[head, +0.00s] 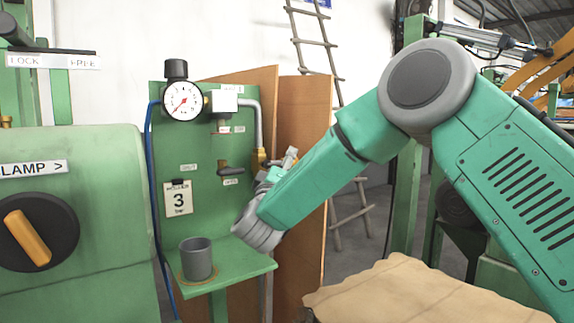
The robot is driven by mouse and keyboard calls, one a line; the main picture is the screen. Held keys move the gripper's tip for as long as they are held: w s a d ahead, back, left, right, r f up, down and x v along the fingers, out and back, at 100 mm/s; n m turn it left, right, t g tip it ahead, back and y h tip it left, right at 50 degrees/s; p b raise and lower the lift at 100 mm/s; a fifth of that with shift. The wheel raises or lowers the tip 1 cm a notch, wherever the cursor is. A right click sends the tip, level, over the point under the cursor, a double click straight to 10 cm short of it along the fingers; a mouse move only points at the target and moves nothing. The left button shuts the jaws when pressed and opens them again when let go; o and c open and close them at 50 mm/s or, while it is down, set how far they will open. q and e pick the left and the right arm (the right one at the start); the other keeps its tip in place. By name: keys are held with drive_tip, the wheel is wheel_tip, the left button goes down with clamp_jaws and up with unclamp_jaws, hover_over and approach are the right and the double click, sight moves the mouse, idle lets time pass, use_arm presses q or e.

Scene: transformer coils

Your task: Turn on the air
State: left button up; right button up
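A green air panel (200,140) stands left of centre. It carries a round pressure gauge (182,100) with a red needle toward the lower left and a black knob (176,69) above it. A white block (223,101) sits right of the gauge. A dark lever (230,169) lies roughly level between small labels; the upper one seems to read SHUT. My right arm reaches in from the right, and its wrist is bent beside the panel. My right gripper (289,158) shows only partly behind the forearm, near the brass fitting; its fingers cannot be read. My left gripper is out of view.
A grey cup (196,258) stands on the panel's green shelf (240,267). A card reading 3 bar (178,199) hangs above it. A green machine with an orange-handled clamp knob (30,238) is at left. Brown boards (300,120) stand behind; a tan sack (410,290) lies front right.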

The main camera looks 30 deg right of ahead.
clamp_jaws()
drive_tip(key=shift+r+n+t+p, duration=0.2)
drive_tip(key=shift+n+t+p, duration=0.2)
drive_tip(key=shift+t+p, duration=0.1)
drive_tip(key=shift+a+r+n+t+p, duration=0.1)
drive_tip(key=shift+r+n+t+p, duration=0.25)
drive_tip(key=shift+n+t, duration=0.3)
drive_tip(key=shift+a+r+n+t+p, duration=0.1)
drive_tip(key=shift+r+n+t+p, duration=0.1)
drive_tip(key=shift+n+t+p, duration=0.35)
drive_tip(key=n+t, duration=0.1)
drive_tip(key=n+t+y, duration=0.1)
drive_tip(key=n, duration=0.1)
drive_tip(key=shift+a+r+t+y, duration=0.1)
drive_tip(key=shift+r+t+y, duration=0.2)
drive_tip(key=shift+r+t, duration=0.1)
drive_tip(key=shift+a+r+n+t+y, duration=0.2)
drive_tip(key=shift+n+t+y, duration=0.4)
drive_tip(key=shift+n, duration=0.4)
drive_tip(key=shift+a+r+n+t+y, duration=0.1)
drive_tip(key=shift+r+n+t+y, duration=0.1)
drive_tip(key=shift+n+t+y, duration=0.6)
drive_tip(key=shift+n, duration=0.4)
